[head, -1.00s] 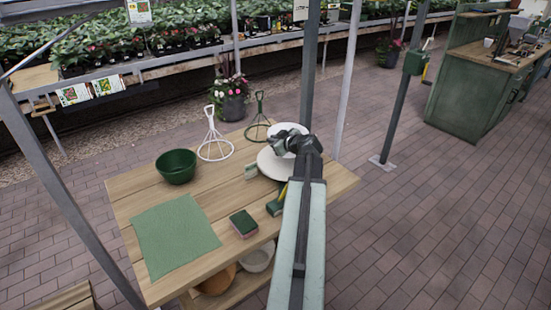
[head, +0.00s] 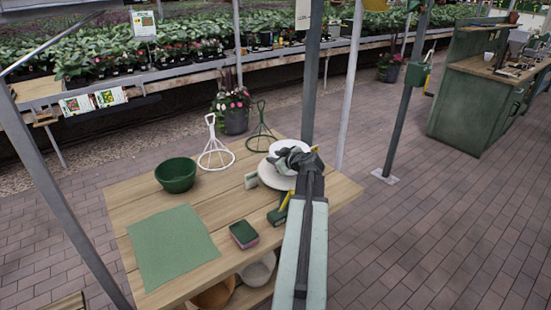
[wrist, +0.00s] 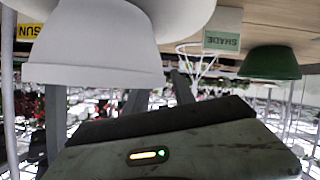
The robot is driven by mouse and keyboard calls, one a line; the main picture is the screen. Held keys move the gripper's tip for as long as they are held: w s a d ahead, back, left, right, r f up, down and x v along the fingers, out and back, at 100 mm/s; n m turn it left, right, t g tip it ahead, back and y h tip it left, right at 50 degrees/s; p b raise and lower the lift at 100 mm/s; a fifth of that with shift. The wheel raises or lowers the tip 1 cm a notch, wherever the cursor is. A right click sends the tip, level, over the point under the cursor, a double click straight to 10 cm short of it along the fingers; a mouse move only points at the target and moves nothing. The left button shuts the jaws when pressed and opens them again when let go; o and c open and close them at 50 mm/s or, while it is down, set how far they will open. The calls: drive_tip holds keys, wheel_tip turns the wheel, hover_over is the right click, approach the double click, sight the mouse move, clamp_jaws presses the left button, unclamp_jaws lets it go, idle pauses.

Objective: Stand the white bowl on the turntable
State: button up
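The white bowl (head: 281,148) is upright over the turntable (head: 266,180), a white round disc on the wooden table. My gripper (head: 296,157) is at the bowl's near right side and looks shut on its rim; the fingertips are partly hidden. In the wrist view, which is upside down, the bowl (wrist: 95,55) fills the upper left, in front of the turntable's curved edge (wrist: 185,15). I cannot tell whether the bowl's base touches the disc.
A green bowl (head: 175,175), green cloth (head: 172,240), sponge (head: 243,235) and white wire stand (head: 214,155) are on the table left of the turntable. A dark green stand (head: 262,135) is behind. A SHADE sign (wrist: 221,40) and SUN sign (wrist: 28,31) flank the turntable.

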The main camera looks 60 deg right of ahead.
drive_tip(key=shift+r, duration=0.2)
drive_tip(key=p+v, duration=0.5)
drive_tip(key=v, duration=0.7)
drive_tip(key=shift+d, duration=0.1)
